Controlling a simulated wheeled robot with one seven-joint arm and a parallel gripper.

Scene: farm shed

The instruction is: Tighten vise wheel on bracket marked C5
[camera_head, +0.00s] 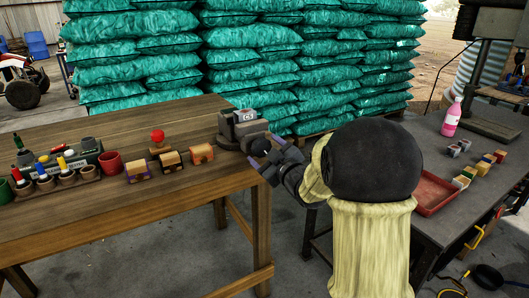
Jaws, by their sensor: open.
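A grey vise (238,128) stands on the right end of the wooden workbench, with a white label on its top reading C5. A small dark round part at its front right, seemingly the vise wheel (260,146), is partly hidden by my gripper. My gripper (266,163) is open at the bench's right edge, with its fingers close to the wheel. I cannot tell whether they touch it or stand around it. My arm comes in from the lower right.
Wooden blocks (202,153), a red ball (158,136), a red cup (110,163) and a rack of coloured bottles (52,184) are left on the workbench (200,190). A dark table (462,190) at right holds a red tray (435,193) and pink bottle (452,117). Green sacks (250,50) stand behind.

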